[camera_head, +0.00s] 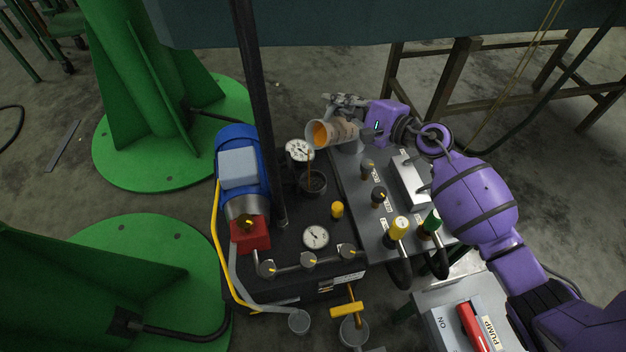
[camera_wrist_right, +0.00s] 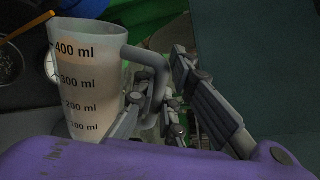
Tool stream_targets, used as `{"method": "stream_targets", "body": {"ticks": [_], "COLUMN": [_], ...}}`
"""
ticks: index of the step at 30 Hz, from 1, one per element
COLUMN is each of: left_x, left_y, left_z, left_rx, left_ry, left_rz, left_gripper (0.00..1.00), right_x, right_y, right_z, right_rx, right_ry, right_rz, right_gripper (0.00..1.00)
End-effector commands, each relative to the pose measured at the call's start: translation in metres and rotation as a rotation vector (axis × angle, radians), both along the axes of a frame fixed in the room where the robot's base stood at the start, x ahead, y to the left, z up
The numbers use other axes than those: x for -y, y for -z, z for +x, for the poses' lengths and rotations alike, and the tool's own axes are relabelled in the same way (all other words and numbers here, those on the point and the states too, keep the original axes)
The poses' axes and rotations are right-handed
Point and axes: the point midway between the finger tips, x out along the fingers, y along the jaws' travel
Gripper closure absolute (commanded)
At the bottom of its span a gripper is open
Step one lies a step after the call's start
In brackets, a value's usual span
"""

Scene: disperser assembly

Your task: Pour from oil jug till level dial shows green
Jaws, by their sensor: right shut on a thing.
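The oil jug (camera_head: 343,131), a translucent measuring jug with orange-brown oil inside, is tilted to the left above the black machine. A thin brown oil stream (camera_head: 309,164) runs from its mouth down to a round dark filler opening (camera_head: 312,182). My right gripper (camera_head: 347,103) is shut on the jug's handle. In the right wrist view the jug (camera_wrist_right: 88,85) shows marks up to 400 ml, and the gripper's fingers (camera_wrist_right: 160,95) are at the grey handle. One white dial (camera_head: 299,150) is beside the opening; its reading is too small to tell. My left gripper is out of view.
A second round gauge (camera_head: 316,237) and a yellow cap (camera_head: 337,210) are on the machine's top. A blue motor (camera_head: 238,160) stands left of the opening, near a dark vertical post (camera_head: 258,100). Levers and yellow and green connectors (camera_head: 398,228) stand on the grey panel.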

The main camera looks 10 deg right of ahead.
Motion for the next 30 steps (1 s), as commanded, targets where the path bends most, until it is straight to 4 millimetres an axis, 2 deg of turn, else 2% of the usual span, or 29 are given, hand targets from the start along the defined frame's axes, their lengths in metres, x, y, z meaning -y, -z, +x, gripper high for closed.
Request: {"method": "stream_targets", "body": {"ticks": [30], "left_x": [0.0], "left_y": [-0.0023], "left_z": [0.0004], "left_rx": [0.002], "left_ry": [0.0], "left_rz": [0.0], "left_gripper": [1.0], "right_x": [-0.0027], "right_y": [-0.0002], "right_z": [-0.0012], "right_rx": [0.017], "right_ry": [0.001], "right_rz": [-0.026], "right_gripper": [1.0]}}
